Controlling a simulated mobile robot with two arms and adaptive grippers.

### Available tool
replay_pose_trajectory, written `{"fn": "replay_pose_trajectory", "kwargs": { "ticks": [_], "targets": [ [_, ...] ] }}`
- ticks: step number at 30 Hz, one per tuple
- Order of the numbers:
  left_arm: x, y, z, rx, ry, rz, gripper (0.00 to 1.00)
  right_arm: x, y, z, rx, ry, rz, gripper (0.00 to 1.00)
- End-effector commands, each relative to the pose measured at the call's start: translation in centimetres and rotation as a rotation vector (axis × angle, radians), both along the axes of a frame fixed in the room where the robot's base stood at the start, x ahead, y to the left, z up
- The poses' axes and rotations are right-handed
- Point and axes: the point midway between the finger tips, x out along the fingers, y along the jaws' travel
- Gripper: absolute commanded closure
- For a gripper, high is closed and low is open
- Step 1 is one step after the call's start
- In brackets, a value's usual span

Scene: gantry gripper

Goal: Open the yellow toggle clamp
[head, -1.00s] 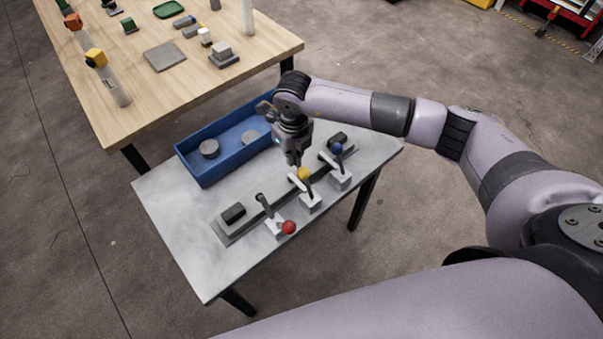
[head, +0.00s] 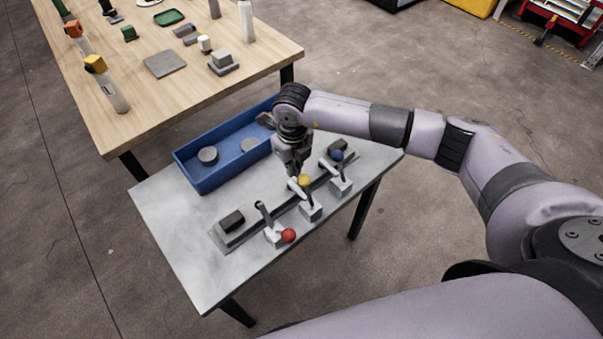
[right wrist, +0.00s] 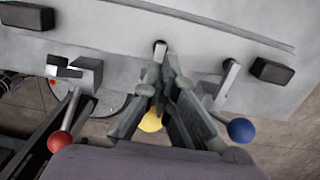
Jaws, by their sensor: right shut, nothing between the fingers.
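The yellow toggle clamp (head: 311,213) stands on the grey table between the red-knobbed and blue-knobbed clamps. Its yellow knob (head: 304,181) is at the top of a raised lever. My right gripper (head: 294,174) points down right beside the knob, with its fingers shut and empty. In the right wrist view the closed fingers (right wrist: 160,80) overlap the yellow knob (right wrist: 151,122), which shows partly behind them. Whether they touch it I cannot tell. Much of the clamp is hidden there. My left gripper is out of view.
The red-knobbed clamp (head: 275,237) has its knob low at the front and a dark arm raised. The blue-knobbed clamp (head: 341,187) has its lever up. A blue bin (head: 205,186) lies behind the gripper. A wooden table (head: 135,70) stands further back.

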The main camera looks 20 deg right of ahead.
Motion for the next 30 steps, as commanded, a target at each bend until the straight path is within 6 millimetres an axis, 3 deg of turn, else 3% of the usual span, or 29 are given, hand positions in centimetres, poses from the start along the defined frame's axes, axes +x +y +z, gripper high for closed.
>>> {"fn": "replay_pose_trajectory", "kwargs": {
  "ticks": [17, 30],
  "targets": [
    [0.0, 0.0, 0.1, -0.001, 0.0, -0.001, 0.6, -0.1, -0.1, 0.0, 0.0, 0.001, 0.0, 1.0],
    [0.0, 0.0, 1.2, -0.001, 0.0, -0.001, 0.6, -3.0, -1.1, -0.2, -0.002, 0.005, 0.0, 1.0]
  ]
}}
